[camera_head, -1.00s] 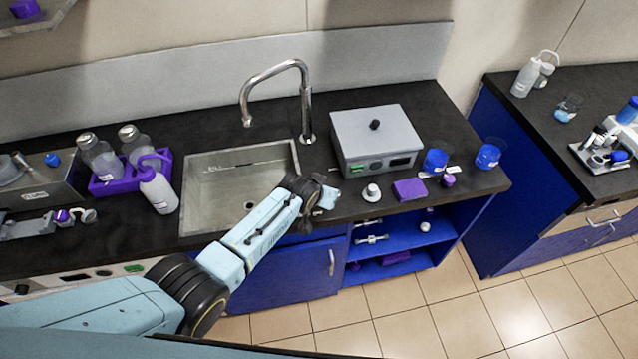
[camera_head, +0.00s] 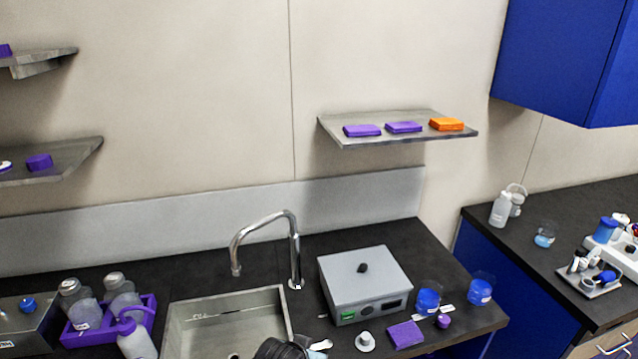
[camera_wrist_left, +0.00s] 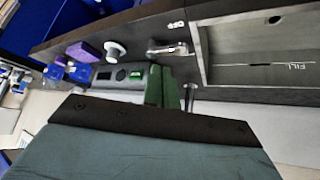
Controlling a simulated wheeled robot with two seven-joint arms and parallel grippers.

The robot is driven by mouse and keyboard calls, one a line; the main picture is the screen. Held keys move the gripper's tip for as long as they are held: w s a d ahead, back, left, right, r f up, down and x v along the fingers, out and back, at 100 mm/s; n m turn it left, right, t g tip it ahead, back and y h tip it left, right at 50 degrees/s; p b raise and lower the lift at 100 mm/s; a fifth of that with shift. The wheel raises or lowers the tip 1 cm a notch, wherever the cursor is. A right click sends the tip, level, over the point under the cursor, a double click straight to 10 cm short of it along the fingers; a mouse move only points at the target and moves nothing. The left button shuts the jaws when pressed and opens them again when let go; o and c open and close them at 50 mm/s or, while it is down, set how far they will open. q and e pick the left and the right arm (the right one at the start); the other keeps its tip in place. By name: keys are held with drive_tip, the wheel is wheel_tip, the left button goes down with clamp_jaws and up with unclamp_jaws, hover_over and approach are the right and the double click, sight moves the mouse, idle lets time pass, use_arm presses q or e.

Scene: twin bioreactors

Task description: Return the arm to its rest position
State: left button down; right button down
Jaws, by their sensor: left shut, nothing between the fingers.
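My left gripper (camera_head: 318,346) is at the bottom edge of the head view, in front of the sink's right corner. Most of my left arm is cut off below the frame. My right gripper is in neither view.
The sink (camera_head: 180,312) with its tall faucet (camera_head: 297,262) is behind my left gripper. The grey box device (camera_head: 365,278), a white knob-shaped piece (camera_head: 365,342), a purple block (camera_head: 405,334) and blue beakers (camera_head: 428,298) stand to the right. A wall shelf (camera_head: 400,140) is above.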

use_arm(q)
drive_tip(key=s+a+r+n+g+y, duration=0.1)
drive_tip(key=s+a+r, duration=0.2)
drive_tip(key=s+a, duration=0.55)
drive_tip(key=s+a+r+g+y, duration=0.1)
drive_tip(key=s+a+r, duration=0.35)
drive_tip(key=s, duration=0.65)
drive_tip(key=s+a+r+n+g, duration=0.1)
drive_tip(key=s+a+r, duration=0.2)
drive_tip(key=s+a, duration=0.55)
wheel_tip(320, 180, down, 33)
drive_tip(key=s+d+g+b, duration=0.1)
drive_tip(key=s+d+b, duration=0.1)
drive_tip(key=b, duration=0.7)
drive_tip(key=s+a+f+b, duration=0.1)
drive_tip(key=s+f+b, duration=0.3)
drive_tip(key=s+f, duration=0.4)
drive_tip(key=s+a+f+g+b, duration=0.1)
drive_tip(key=s+f+b, duration=0.4)
drive_tip(key=f, duration=1.2)
drive_tip(key=s, duration=0.4)
drive_tip(key=shift+a+f+m+g+y, duration=0.2)
drive_tip(key=shift+a+m+g+y, duration=0.1)
drive_tip(key=shift+a, duration=0.1)
